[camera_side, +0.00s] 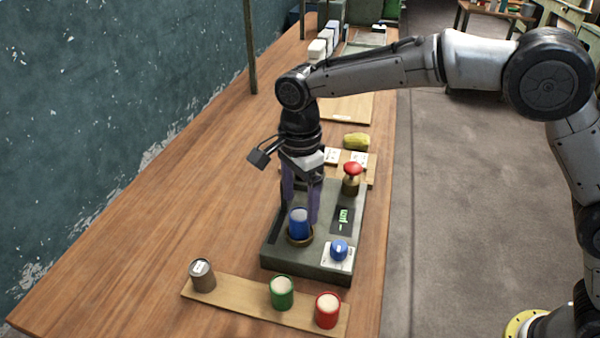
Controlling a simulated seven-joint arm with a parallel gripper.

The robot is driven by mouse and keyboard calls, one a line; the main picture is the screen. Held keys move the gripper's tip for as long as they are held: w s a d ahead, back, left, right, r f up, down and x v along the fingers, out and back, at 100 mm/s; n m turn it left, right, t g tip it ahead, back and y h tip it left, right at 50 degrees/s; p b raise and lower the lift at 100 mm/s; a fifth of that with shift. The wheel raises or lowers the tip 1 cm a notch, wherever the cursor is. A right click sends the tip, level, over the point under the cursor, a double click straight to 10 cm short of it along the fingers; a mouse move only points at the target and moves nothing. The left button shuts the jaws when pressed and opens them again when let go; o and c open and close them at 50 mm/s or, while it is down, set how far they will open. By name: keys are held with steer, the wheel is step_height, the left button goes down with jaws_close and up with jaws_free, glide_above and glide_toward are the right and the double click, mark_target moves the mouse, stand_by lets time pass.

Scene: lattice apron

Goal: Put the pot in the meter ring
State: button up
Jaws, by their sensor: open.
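A blue pot (299,226) with a pale top stands upright in the brownish meter ring (300,241), at the front left of a grey-green meter box (284,262). The ring shows around the pot's base; I cannot tell if the pot is fully seated. My gripper (301,211) points down over the pot, with its purple fingers open on either side of it. The fingers hide part of the pot's sides, and I cannot tell whether they touch it.
The box carries a red button (352,170), a green display (344,215) and a blue knob (339,248). A grey pot (202,275), green pot (281,292) and red pot (327,310) stand on a board (240,301) in front. A yellow lump (356,141) lies behind. The left tabletop is clear.

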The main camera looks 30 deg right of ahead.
mark_target(302, 213)
step_height(302, 213, up, 8)
steer(key=shift+f, duration=0.1)
steer(key=s+d+r+n+t, duration=0.1)
steer(key=s+d+r+n, duration=0.35)
steer(key=d, duration=0.35)
steer(key=s+d+r+n+t, duration=0.2)
steer(key=s+d+r+n, duration=0.1)
steer(key=s+d, duration=0.4)
steer(key=s+d+f+n+t, duration=0.1)
steer(key=s+d+f+n, duration=0.2)
steer(key=s, duration=0.5)
steer(key=s+d+f+n+t, duration=0.1)
steer(key=s+d+f+n, duration=0.2)
steer(key=s+d+n, duration=0.3)
steer(key=shift+s+d+f+t, duration=0.3)
steer(key=shift+s+d+f, duration=0.05)
steer(key=shift+s, duration=0.65)
